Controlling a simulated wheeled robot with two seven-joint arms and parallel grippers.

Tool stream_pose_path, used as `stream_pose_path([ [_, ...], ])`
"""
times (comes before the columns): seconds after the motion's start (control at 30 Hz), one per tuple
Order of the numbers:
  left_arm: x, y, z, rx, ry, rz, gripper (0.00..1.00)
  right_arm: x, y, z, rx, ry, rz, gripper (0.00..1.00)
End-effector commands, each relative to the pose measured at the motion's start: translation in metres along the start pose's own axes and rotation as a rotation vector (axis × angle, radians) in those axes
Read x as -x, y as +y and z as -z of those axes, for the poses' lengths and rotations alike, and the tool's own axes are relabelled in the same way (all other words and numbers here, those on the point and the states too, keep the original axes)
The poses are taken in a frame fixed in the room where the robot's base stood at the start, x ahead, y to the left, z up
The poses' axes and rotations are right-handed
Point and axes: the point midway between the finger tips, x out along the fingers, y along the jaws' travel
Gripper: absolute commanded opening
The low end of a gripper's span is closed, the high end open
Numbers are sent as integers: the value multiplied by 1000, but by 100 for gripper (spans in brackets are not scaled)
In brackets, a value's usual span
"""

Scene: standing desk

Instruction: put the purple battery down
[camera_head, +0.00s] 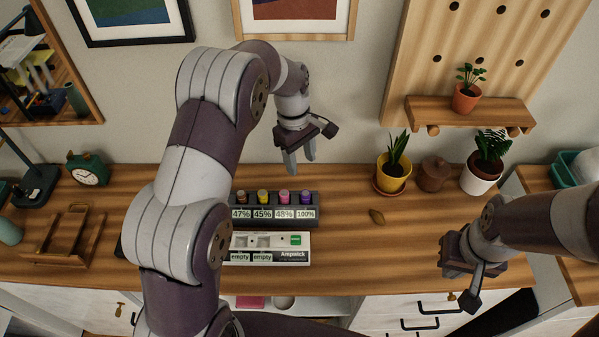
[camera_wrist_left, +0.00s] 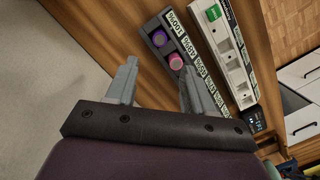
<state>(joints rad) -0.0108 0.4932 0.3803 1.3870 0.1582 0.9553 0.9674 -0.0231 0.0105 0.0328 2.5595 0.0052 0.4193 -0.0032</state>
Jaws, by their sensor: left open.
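The purple battery (camera_head: 306,197) stands upright in the rightmost slot of the dark battery rack (camera_head: 314,217), above a label reading 100%. It also shows in the left wrist view (camera_wrist_left: 160,39), at the rack's end beside a pink battery (camera_wrist_left: 176,62). My left gripper (camera_head: 301,163) is open and empty, above and behind the rack, apart from the purple battery. Its two fingers (camera_wrist_left: 160,68) are spread in the left wrist view with nothing between them. My right gripper (camera_head: 468,272) hangs over the desk's front right edge; its fingers are not clear.
A white charger (camera_head: 270,242) with labels reading "empty" lies in front of the rack. A yellow plant pot (camera_head: 392,178), brown jar (camera_head: 433,175) and white pot (camera_head: 480,178) stand at the back right. A wooden tray (camera_head: 75,235) sits at left. Desk right of the rack is mostly clear.

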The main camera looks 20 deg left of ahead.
Motion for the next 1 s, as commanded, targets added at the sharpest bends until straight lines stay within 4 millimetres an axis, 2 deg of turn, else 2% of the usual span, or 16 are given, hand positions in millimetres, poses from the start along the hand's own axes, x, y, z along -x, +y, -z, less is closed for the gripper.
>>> stream_pose_path([
  [0.07,10,-12,-5,-73,17,-4,52,4,0,0,0,-1,0,0],
  [0.17,22,-50,-21,-312,74,-14,52,2,0,0,0,-1,0,0],
  [0.23,28,-85,-36,-518,123,-16,52,2,0,0,0,-2,0,0],
  [0.3,30,-119,-51,-711,166,-11,52,2,0,0,0,-1,0,0],
  [0.4,28,-158,-68,-929,214,0,52,2,0,0,0,-1,0,0],
  [0.47,25,-174,-76,-1012,229,7,52,2,0,0,0,-1,0,0],
  [0.6,23,-186,-81,-1084,240,14,52,2,0,0,0,-1,0,0],
  [1.0,22,-186,-81,-1080,237,15,52,2,0,0,0,-1,0,0],
])
